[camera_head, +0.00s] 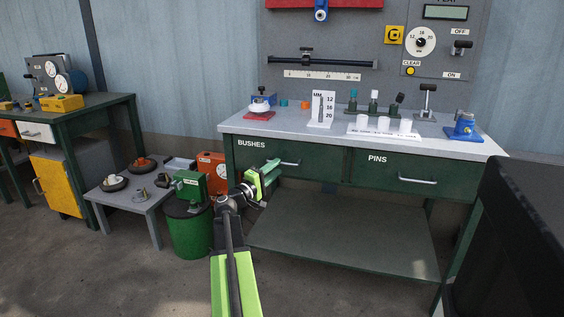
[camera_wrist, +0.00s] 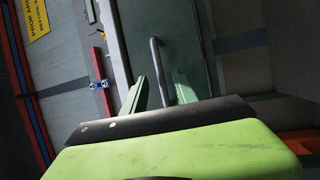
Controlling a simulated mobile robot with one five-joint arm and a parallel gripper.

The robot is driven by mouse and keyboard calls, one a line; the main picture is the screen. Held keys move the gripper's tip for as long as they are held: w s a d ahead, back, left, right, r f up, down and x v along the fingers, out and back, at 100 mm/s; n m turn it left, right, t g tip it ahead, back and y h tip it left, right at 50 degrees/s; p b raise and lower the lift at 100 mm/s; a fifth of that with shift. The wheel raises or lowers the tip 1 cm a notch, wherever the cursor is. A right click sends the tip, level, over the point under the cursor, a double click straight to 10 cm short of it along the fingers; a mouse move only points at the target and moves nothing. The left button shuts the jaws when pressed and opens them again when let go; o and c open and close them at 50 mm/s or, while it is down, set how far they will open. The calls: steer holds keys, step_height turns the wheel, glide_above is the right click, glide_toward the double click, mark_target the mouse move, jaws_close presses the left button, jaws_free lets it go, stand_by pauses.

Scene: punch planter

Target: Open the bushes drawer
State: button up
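The bushes drawer (camera_head: 315,160) is a dark green front at the left of the grey-topped bench, under the label "BUSHES". It looks shut. Its metal bar handle (camera_head: 291,163) shows to the right of my gripper (camera_head: 268,171), which partly covers the drawer's lower left. In the wrist view the handle (camera_wrist: 157,62) runs upright in the picture on the green drawer front (camera_wrist: 185,40). My gripper (camera_wrist: 160,92) is open there, with one finger on each side of the handle's lower end. I cannot tell whether the fingers touch it.
The pins drawer (camera_head: 385,181), with its own handle, is to the right. A lower shelf (camera_head: 345,243) lies beneath. A green bin (camera_head: 188,230) and a low grey table (camera_head: 138,200) stand left of my arm. The bench top (camera_head: 300,137) holds several fixtures.

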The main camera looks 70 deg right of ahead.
mark_target(281, 164)
steer(key=x, duration=0.4)
steer(key=shift+d, duration=0.1)
jaws_close()
stand_by(1.4)
